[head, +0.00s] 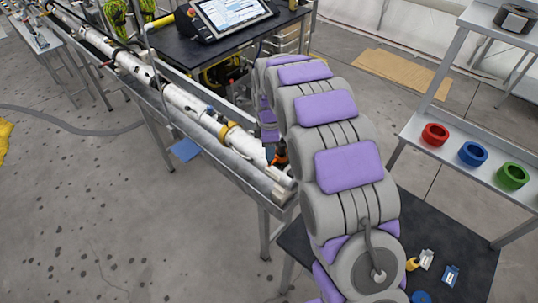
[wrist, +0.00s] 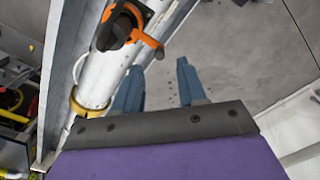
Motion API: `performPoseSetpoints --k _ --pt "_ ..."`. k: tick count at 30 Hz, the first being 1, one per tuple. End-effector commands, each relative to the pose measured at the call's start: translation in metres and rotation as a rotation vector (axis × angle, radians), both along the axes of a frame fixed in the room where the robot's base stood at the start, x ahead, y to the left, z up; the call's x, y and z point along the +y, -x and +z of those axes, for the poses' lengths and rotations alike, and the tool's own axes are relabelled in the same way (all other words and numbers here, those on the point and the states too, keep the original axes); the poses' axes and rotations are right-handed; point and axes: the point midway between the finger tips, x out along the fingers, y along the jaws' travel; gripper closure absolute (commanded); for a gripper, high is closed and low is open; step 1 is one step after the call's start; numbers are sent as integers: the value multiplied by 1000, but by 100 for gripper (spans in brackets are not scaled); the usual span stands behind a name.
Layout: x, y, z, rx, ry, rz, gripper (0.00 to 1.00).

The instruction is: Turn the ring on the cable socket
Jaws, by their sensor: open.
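An orange ring-like part (wrist: 122,24) with a projecting lever surrounds a dark socket on a white tube (wrist: 104,68) in the wrist view. It also shows as a small orange patch (head: 280,157) beside my arm in the head view. My gripper (wrist: 158,74) is open in the wrist view, its two blue-grey fingers apart with nothing between them. The left finger is close to the tube, below the orange part in the picture; the right finger is over the floor. I cannot tell whether a finger touches the tube. In the head view my arm hides most of the gripper.
The tube lies in a long metal trough (head: 150,98) and carries a yellow collar (head: 226,132). A black table with a tablet (head: 234,14) stands behind it. A shelf at right holds red (head: 435,134), blue (head: 473,153) and green (head: 512,175) rings.

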Motion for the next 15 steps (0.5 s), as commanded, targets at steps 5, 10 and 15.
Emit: performPoseSetpoints --k 5,10,15 --pt "1 -3 44 -9 -2 1 59" --pt "1 -3 79 -8 -1 1 59" --pt "1 -3 105 -5 -1 0 59"
